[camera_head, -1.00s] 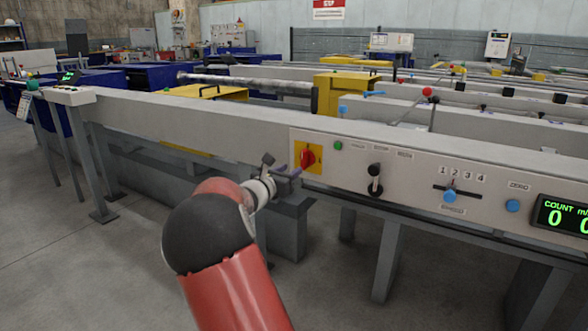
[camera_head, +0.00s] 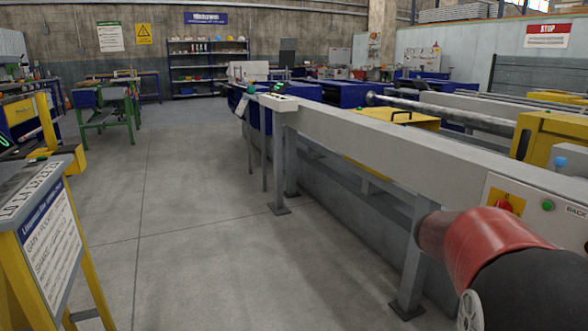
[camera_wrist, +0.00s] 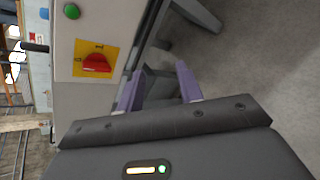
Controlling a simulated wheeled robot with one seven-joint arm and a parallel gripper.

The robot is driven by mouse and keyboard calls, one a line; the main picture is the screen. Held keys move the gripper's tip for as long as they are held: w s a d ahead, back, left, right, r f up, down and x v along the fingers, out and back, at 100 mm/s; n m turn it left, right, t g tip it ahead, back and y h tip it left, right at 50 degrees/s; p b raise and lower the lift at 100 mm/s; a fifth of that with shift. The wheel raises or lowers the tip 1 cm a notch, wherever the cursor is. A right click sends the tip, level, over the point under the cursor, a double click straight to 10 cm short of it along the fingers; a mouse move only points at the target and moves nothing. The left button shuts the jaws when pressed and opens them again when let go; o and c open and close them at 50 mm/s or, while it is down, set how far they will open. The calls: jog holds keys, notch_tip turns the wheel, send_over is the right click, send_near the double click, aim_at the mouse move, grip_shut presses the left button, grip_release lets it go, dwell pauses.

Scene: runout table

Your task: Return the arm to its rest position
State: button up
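My gripper (camera_wrist: 160,88) shows in the wrist view with its two purple fingers apart and nothing between them. Its fingers point toward the grey machine's lower edge and the floor. A red rotary switch (camera_wrist: 97,63) on a yellow plate is left of the fingers, apart from them. The same switch shows in the head view (camera_head: 505,206) at the right. My red and black arm fills the lower right of the head view, bent in front of the machine. My gripper is out of sight in the head view.
The long grey runout table (camera_head: 370,140) runs along the right, with a green button (camera_head: 548,205) beside the switch. A sign stand (camera_head: 50,240) with yellow legs is at the left. The concrete floor (camera_head: 190,240) between them is clear.

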jog(key=s+a+m+t+y+p, duration=0.1)
jog(key=s+a+m+y, duration=0.4)
jog(key=s+a, duration=0.6)
jog(key=s+a+f+m+t+y+p, duration=0.1)
jog(key=s+a+m+y, duration=0.5)
jog(key=s+a, duration=0.4)
jog(key=a, duration=0.6)
jog(key=shift+s+a+f+m, duration=0.3)
jog(key=shift+s+a, duration=0.05)
jog(key=shift+a, duration=0.05)
jog(key=shift+d, duration=0.15)
